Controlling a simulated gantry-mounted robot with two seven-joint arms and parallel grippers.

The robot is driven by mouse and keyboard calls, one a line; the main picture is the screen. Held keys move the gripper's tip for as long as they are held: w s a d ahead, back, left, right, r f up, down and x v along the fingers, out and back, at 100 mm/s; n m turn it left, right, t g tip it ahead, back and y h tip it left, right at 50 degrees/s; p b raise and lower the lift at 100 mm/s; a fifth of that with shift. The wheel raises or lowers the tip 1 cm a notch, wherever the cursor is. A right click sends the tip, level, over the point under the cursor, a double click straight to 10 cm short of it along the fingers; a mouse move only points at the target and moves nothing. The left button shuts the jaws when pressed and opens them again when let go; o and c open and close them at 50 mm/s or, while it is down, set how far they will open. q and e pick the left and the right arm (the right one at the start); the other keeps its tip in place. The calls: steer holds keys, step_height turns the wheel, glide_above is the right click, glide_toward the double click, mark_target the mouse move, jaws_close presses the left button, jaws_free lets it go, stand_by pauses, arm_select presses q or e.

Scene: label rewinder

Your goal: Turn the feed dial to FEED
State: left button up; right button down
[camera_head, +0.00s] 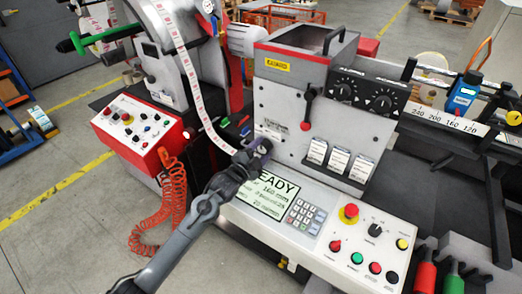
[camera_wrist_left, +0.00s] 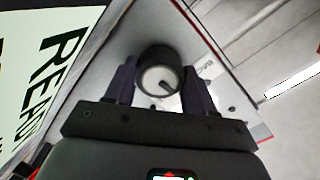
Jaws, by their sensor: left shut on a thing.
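My left gripper (camera_head: 258,149) reaches in over the front of the machine, just above the display. In the left wrist view its two fingers (camera_wrist_left: 158,88) are closed on the sides of a round dial (camera_wrist_left: 151,60) with a black rim and a pale face. My right gripper is not in view.
The display (camera_head: 270,193) reads READY, beside a keypad (camera_head: 302,215). An emergency stop (camera_head: 349,212), another black knob (camera_head: 375,229) and coloured buttons sit to the right. Two dials on a black panel (camera_head: 365,97) and a red-knobbed lever (camera_head: 308,108) stand above. A paper strip (camera_head: 207,118) runs close to the gripper.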

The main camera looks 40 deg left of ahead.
arm_select(q)
steer(key=shift+m, duration=0.3)
steer(key=m+p, duration=0.2)
steer(key=shift+r+m, duration=0.1)
steer(key=shift+m, duration=0.3)
steer(key=shift+m+p, duration=0.8)
steer(key=shift+m, duration=1.4)
steer(key=o, duration=1)
steer(key=shift+o, duration=0.2)
steer(key=shift+s, duration=0.1)
